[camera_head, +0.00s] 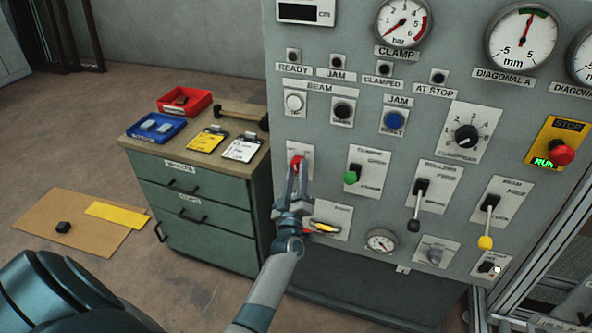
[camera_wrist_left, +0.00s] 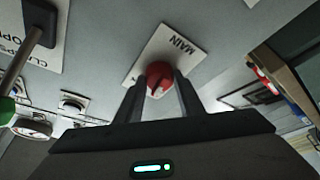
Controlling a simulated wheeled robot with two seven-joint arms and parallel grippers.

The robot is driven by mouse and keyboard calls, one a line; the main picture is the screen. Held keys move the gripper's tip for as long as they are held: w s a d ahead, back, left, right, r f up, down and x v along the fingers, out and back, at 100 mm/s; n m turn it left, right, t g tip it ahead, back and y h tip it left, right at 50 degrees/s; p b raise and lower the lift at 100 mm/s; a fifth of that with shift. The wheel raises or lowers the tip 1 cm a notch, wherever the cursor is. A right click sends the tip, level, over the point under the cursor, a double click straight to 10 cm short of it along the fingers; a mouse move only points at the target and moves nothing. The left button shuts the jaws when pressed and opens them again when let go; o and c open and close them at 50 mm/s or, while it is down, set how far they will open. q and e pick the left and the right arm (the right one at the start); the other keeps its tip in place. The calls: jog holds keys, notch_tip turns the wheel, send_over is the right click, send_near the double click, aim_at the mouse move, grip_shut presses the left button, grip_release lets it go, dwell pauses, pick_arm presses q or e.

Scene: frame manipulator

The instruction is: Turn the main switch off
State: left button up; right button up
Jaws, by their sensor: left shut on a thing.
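The main switch is a red rotary knob (camera_head: 296,162) on a pale plate at the left side of the grey control panel (camera_head: 340,230). In the left wrist view the red knob (camera_wrist_left: 159,76) sits on a plate (camera_wrist_left: 180,48) marked MAIN. My left gripper (camera_head: 298,168) reaches up to it from below, and its two fingers (camera_wrist_left: 160,88) stand on either side of the knob, shut on it. The fingers partly hide the knob and its plate in the head view, so I cannot read its position. My right gripper is not in view.
Right of the knob are a green-tipped lever (camera_head: 351,177), a black lever (camera_head: 414,224) and a yellow-tipped lever (camera_head: 486,242). A red stop button (camera_head: 561,154) is at the far right. A drawer cabinet (camera_head: 205,225) with trays stands left of the panel.

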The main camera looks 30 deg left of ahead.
pick_arm(q)
jog(key=shift+d+r+n+g+y+p, duration=0.1)
jog(key=shift+n+g+y+p, duration=0.35)
jog(key=shift+n, duration=1)
jog(key=shift+d+r+n+g+y+p, duration=0.15)
jog(key=shift+n+g+p, duration=0.55)
jog(key=shift+n, duration=0.75)
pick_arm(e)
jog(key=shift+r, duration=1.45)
pick_arm(q)
jog(key=shift+a+f, duration=0.1)
jog(key=shift+f, duration=0.05)
jog(key=o, duration=1.1)
jog(key=shift+c, duration=0.2)
